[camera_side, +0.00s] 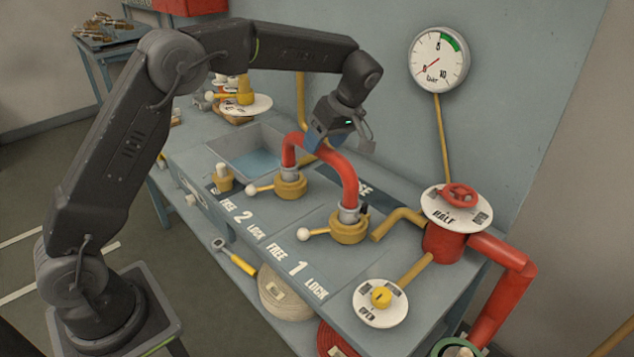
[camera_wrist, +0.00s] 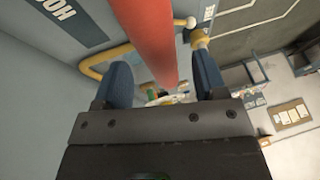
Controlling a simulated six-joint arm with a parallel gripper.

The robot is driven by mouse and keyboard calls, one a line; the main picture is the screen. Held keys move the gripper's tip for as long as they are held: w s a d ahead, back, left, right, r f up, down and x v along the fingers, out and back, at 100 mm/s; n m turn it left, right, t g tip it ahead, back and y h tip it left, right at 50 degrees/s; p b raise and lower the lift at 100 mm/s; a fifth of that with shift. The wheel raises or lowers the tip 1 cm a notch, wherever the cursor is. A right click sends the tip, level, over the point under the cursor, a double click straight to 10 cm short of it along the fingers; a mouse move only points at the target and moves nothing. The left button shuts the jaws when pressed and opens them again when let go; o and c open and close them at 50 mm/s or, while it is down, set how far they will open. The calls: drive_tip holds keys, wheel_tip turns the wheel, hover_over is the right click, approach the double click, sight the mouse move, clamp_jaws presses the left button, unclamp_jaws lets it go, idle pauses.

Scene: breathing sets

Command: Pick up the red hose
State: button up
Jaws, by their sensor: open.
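The red hose (camera_side: 334,161) arches between two yellow fittings on the bench, fitting 2 (camera_side: 290,186) at its left end and fitting 1 (camera_side: 348,228) at its right end. Each fitting has a lever with a white ball. My gripper (camera_side: 343,140) is open above the top of the arch. In the wrist view the hose (camera_wrist: 152,38) runs down between the two blue fingers of my gripper (camera_wrist: 162,82), with a gap on each side. Part of the arch is hidden behind my gripper in the side view.
A red valve column (camera_side: 444,241) with a handwheel stands right of the hose, with a yellow pipe running toward fitting 1. A round dial (camera_side: 380,299) is at the front right. A sunken basin (camera_side: 245,155) lies behind fitting 2. A gauge (camera_side: 438,60) hangs on the wall.

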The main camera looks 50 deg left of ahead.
drive_tip(key=x, duration=0.3)
drive_tip(key=shift+a, duration=0.1)
drive_tip(key=shift+f, duration=0.25)
idle(0.4)
drive_tip(key=shift+c, duration=0.5)
clamp_jaws()
idle(0.4)
